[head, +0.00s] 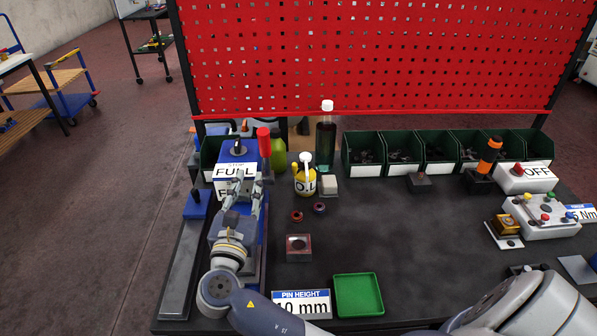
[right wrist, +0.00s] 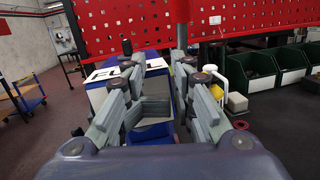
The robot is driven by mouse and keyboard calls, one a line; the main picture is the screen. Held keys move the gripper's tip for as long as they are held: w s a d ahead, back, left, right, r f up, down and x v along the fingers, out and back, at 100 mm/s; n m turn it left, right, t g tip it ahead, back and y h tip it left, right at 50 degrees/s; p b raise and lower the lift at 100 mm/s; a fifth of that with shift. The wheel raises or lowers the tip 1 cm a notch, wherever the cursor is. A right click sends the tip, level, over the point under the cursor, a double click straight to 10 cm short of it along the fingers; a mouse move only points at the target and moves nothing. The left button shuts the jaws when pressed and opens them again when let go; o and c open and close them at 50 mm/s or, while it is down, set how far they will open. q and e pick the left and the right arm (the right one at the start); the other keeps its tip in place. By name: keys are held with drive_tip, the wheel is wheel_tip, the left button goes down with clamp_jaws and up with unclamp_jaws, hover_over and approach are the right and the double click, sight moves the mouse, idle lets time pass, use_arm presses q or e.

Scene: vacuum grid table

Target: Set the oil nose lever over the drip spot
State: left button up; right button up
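A yellow oil can (head: 305,185) marked OIL, with a white nose lever (head: 306,160) on top, stands on the dark table near the middle back. In the right wrist view, part of a white spout and yellow body (right wrist: 216,91) shows beyond the right finger. My right gripper (head: 247,184) is left of the can, low in front of the blue machine with the FULL label. Its fingers stand apart in the right wrist view (right wrist: 162,85), with nothing held between them. My left gripper is not in view. I cannot tell which mark is the drip spot.
Small rings (head: 297,216), a square box (head: 299,247) and a green tray (head: 358,295) lie in front. The table's centre right is clear.

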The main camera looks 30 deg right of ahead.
drive_tip(key=shift+t, duration=0.3)
drive_tip(key=a, duration=0.1)
drive_tip(key=a+r, duration=0.1)
drive_tip(key=w+a+r, duration=0.1)
drive_tip(key=a, duration=0.1)
drive_tip(key=shift+s+d+r, duration=0.15)
drive_tip(key=shift+d+r, duration=0.05)
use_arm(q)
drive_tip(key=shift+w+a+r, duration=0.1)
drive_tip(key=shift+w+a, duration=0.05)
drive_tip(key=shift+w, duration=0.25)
